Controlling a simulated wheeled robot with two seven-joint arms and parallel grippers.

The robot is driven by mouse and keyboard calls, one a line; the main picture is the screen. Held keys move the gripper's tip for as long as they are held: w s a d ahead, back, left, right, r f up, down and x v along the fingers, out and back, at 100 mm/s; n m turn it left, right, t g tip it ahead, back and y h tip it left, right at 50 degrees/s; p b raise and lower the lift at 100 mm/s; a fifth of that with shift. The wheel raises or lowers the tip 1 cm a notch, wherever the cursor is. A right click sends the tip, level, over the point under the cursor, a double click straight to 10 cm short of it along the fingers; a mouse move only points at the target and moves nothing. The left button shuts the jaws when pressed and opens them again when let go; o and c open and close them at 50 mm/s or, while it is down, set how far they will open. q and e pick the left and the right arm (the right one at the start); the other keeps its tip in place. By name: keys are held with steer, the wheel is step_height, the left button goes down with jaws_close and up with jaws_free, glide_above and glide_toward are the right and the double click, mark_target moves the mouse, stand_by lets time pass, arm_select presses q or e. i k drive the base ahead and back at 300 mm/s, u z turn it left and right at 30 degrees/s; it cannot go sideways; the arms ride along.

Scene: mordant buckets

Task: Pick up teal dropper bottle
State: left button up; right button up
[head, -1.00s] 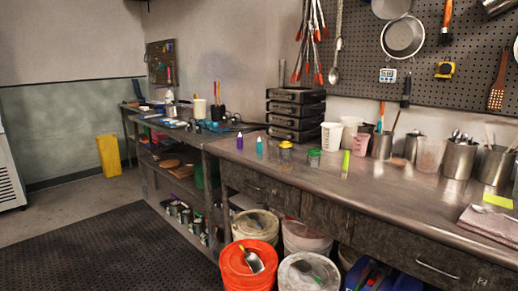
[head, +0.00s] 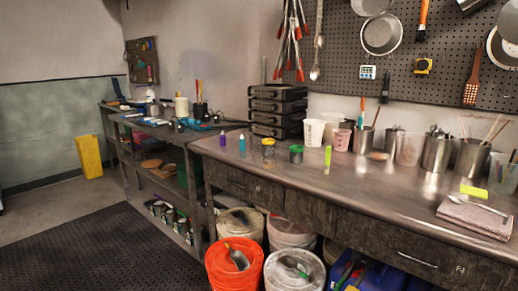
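The teal dropper bottle (head: 242,144) stands upright on the metal workbench (head: 330,190), towards its left end. A purple dropper bottle (head: 223,140) stands just left of it. A jar with a yellow lid (head: 268,148) stands just right of it. Neither of my grippers shows in the head view.
A green-lidded jar (head: 296,153) and a lime-green upright item (head: 327,157) stand further right. Black stacked drawers (head: 278,110) stand behind. Dark matting (head: 90,250) lies clear at left.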

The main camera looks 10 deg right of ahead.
mark_target(242, 141)
steer(key=u, duration=2.9)
steer(key=i, duration=0.15)
steer(key=z, duration=1.6)
steer(key=i, duration=2.55)
steer(key=z, duration=0.6)
steer(key=i, duration=1.2)
steer(key=z, duration=1.3)
